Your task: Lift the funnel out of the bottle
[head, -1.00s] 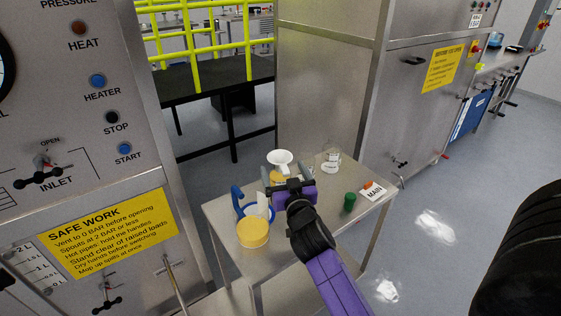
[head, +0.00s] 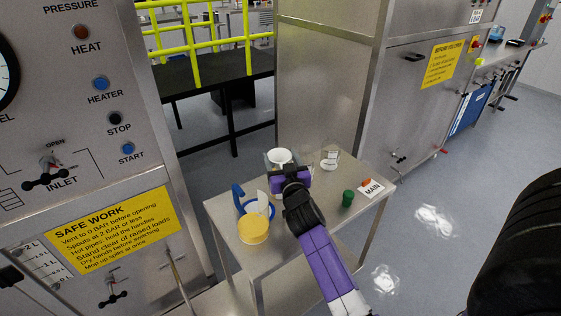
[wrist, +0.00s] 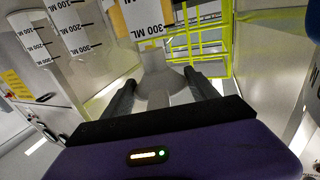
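The white funnel (head: 280,156) stands near the back of the small steel table, its wide mouth up. The bottle under it is mostly hidden by my gripper in the head view. My gripper (head: 287,172) is just in front of the funnel. In the wrist view, the two dark fingers of my gripper (wrist: 164,88) are apart, with a pale grey funnel-like shape (wrist: 180,78) beyond and between them. A gap shows between the fingers, and I cannot see them touching it.
A glass beaker (head: 330,160), a green cap (head: 347,198) and a MAIN card (head: 371,189) are at right. A steel cabinet (head: 325,90) stands behind.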

